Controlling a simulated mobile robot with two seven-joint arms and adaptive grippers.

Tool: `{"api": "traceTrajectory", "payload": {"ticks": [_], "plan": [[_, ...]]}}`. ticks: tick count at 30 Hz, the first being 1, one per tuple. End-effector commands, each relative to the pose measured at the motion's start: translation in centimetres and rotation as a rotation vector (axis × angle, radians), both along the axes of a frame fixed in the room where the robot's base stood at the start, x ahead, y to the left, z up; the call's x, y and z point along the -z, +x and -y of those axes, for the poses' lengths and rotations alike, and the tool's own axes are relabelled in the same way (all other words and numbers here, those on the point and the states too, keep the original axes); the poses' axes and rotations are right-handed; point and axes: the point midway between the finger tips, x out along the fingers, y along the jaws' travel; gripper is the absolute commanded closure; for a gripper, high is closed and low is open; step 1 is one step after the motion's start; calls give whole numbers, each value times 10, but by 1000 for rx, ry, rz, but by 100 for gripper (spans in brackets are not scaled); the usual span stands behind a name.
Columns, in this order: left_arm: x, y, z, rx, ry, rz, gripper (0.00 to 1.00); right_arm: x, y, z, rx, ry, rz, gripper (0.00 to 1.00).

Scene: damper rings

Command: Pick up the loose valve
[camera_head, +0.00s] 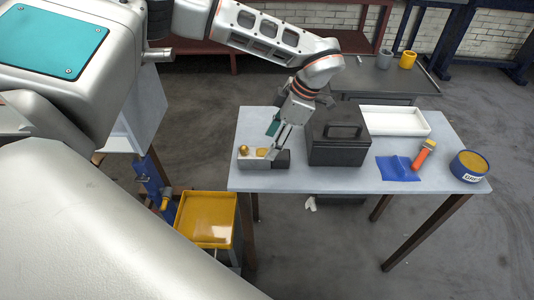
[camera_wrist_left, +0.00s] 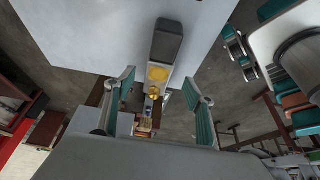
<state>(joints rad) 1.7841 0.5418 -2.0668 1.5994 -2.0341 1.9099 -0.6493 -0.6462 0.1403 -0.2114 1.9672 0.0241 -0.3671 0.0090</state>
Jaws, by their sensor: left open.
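A small grey block-shaped piece (camera_head: 254,163) lies at the left front of the table. It carries a round brass knob (camera_head: 244,149) and a flat brass disc (camera_head: 262,151), and has a dark block (camera_head: 283,159) at its right end. It looks like the valve, but I cannot tell which part is loose. My left gripper (camera_head: 278,134) is open just above and behind it, pointing down. In the left wrist view the brass disc (camera_wrist_left: 158,73) and brass knob (camera_wrist_left: 154,91) show between the open teal fingers (camera_wrist_left: 160,80), with the dark block (camera_wrist_left: 168,42) beyond. My right gripper is not in view.
On the pale table (camera_head: 340,181), a black box with a handle (camera_head: 338,150) stands close right of my gripper. Farther right are a white tray (camera_head: 395,121), a blue cloth (camera_head: 397,169), an orange cylinder (camera_head: 424,154) and a blue tin (camera_head: 468,166). A yellow bin (camera_head: 206,217) stands below left.

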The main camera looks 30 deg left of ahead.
Motion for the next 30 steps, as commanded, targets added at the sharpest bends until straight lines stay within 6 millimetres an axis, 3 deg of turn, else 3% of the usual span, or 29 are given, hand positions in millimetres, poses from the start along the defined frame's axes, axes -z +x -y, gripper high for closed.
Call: {"api": "traceTrajectory", "payload": {"ticks": [6, 15, 23, 30], "plan": [[17, -4, -6, 0, -1, -2, 46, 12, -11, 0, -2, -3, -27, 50], [53, -11, -22, 0, -2, -3, 46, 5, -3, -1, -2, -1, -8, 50], [58, -11, -24, 1, -2, 1, 46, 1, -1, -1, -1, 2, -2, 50], [58, -11, -24, 1, -2, -1, 100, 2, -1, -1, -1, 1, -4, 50]]}}
